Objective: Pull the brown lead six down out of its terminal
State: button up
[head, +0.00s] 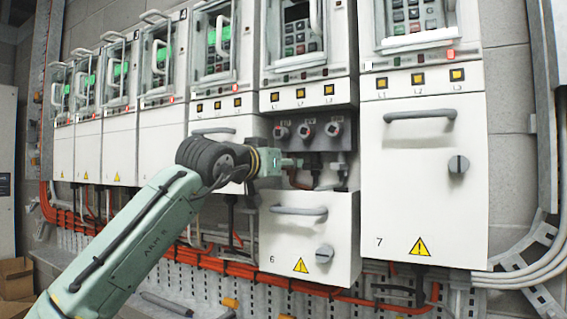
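Drive six has its lower cover (310,235) hanging low, which exposes a dark recess with three terminals: left (281,131), middle (305,131) and right (333,129). Below the left terminal, a short brown lead (296,182) shows just under my gripper (292,163); its upper part is hidden. My gripper comes in from the left, its fingers inside the recess below the left terminal. The fingers are too small to tell whether they are open, or whether they touch the lead. Dark leads (316,165) run down from the other terminals.
Drive seven (423,180) stands close on the right with its cover shut and a bar handle (420,115). Several more drives line the wall to the left. Cover six's handle (299,211) juts out below my gripper. Orange cables (265,272) run along the perforated tray beneath.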

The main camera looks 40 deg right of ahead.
grip_shut()
dwell(0.4)
dwell(0.4)
